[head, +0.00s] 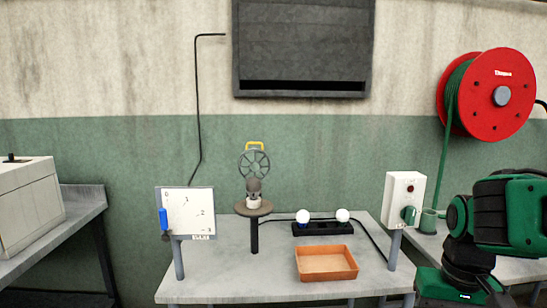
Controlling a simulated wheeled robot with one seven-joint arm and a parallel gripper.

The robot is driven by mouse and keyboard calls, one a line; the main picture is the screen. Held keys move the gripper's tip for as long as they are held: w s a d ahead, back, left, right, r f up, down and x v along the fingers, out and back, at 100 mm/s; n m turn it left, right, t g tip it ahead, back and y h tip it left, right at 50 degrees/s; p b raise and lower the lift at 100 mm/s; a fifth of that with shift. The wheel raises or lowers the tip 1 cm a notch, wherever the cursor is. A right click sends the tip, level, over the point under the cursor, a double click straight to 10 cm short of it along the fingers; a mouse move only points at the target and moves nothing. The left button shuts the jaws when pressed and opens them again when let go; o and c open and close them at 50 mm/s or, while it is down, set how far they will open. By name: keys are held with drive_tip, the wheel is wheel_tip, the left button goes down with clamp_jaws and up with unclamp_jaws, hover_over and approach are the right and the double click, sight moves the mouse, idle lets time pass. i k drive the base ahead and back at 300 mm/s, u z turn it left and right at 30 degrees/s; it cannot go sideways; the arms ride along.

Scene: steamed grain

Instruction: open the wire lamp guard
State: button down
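My green and black arm is at the right edge, far from the guard. My gripper (490,291) is only partly in view at the lower right, and its fingers cannot be made out clearly.
On the grey table (210,260) are an orange tray (327,277) and a black holder (322,229) with two white bulbs. A green mug (428,221) stands near my arm.

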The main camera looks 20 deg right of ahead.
sight(247, 145)
drive_tip(key=k, duration=1)
drive_tip(key=z, duration=0.4)
drive_tip(key=i, duration=1.85)
drive_tip(key=u, duration=0.55)
